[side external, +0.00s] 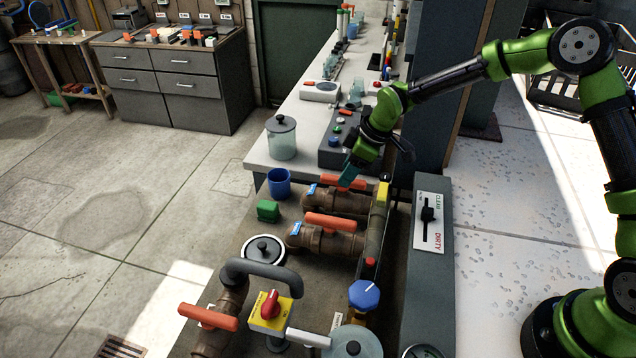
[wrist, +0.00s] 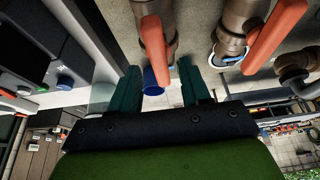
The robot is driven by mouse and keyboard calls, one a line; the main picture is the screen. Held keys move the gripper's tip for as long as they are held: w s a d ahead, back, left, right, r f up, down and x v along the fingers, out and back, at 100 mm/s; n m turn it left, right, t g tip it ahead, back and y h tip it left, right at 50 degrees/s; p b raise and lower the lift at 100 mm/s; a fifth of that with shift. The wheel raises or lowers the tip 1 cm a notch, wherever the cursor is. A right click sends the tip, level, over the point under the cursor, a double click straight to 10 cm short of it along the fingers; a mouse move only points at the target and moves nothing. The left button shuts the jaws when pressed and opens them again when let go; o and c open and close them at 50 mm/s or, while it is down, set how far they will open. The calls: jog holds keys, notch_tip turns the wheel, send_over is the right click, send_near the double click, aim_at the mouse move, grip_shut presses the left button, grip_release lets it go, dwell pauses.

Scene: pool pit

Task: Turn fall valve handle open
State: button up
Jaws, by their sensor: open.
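Three orange valve handles show in the side external view: a far one (side external: 342,182), a middle one (side external: 330,221) and a near left one (side external: 208,317). The far and middle ones sit on brown pipes with small blue tags whose writing is too small to read, so I cannot tell which is the fall valve. My gripper (side external: 348,176) is above and close to the far handle, open and empty. In the wrist view my gripper (wrist: 158,76) has its teal fingers apart, with the far handle (wrist: 154,48) just ahead of the gap. Contact cannot be told.
A blue cup (side external: 279,182) and a green block (side external: 268,211) stand left of the far valve. A grey control box (side external: 340,146) is behind it. A yellow-marked pipe and a CLEAN/DIRTY slider panel (side external: 429,222) are to the right. A red knob (side external: 270,304) stands nearer.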

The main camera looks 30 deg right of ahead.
jog(key=v, duration=1.5)
jog(key=shift+s, duration=0.1)
jog(key=s+d+r+m+t, duration=0.1)
jog(key=s+m, duration=0.5)
jog(key=s, duration=0.6)
jog(key=s+d+r+m+t+h, duration=0.1)
jog(key=s+r+m+t, duration=0.2)
jog(key=s, duration=1)
notch_tip(320, 180, up, 3)
jog(key=m, duration=0.4)
jog(key=shift+d+r, duration=0.15)
jog(key=shift+r, duration=0.05)
jog(key=shift+s, duration=0.1)
